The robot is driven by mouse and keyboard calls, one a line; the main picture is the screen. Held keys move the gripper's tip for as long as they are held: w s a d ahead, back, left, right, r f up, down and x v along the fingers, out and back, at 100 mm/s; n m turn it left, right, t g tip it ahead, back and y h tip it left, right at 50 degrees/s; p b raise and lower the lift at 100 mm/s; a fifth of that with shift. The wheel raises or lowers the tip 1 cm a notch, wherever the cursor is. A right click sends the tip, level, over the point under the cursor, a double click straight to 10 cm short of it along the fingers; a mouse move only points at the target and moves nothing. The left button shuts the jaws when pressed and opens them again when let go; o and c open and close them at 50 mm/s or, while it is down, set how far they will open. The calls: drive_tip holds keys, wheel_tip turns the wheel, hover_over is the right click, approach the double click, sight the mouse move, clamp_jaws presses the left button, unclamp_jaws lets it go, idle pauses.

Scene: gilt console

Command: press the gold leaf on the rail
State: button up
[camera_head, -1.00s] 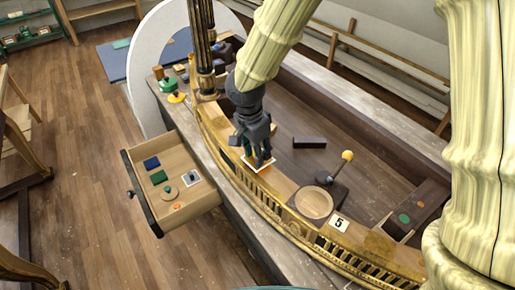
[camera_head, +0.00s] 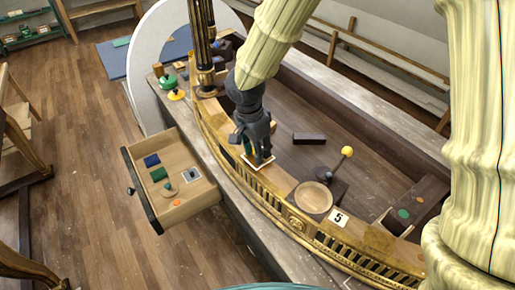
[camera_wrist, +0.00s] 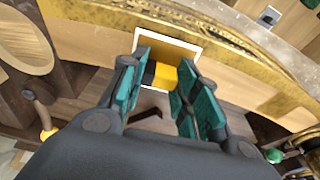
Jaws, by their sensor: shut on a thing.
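My gripper (camera_head: 257,157) is low over the curved gilt rail (camera_head: 225,135), pointing down. In the wrist view its green-padded fingers (camera_wrist: 163,80) are closed on a small yellow-and-dark thing (camera_wrist: 164,76), which I cannot identify. A white-edged square (camera_wrist: 170,40) lies just beyond the fingertips, with gold showing inside; it looks like the gold leaf. In the head view only parts of the square's pale edge (camera_head: 263,165) show, under the fingertips. I cannot tell whether the held thing touches the leaf.
An open drawer (camera_head: 205,193) at the left holds small coloured pieces. A round wooden disc (camera_head: 313,197), a yellow-knobbed lever (camera_head: 347,151) and a "5" plate (camera_head: 338,218) stand right of my gripper. A dark block (camera_head: 309,139) lies on the deck. A dark post (camera_head: 203,45) rises behind.

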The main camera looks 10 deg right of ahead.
drive_tip(key=shift+f+b, duration=0.45)
drive_tip(key=shift+f, duration=0.15)
idle(1.6)
drive_tip(key=shift+r+p, duration=2.55)
drive_tip(key=shift+r, duration=1)
drive_tip(key=shift+s+f, duration=0.1)
drive_tip(key=shift+s, duration=0.05)
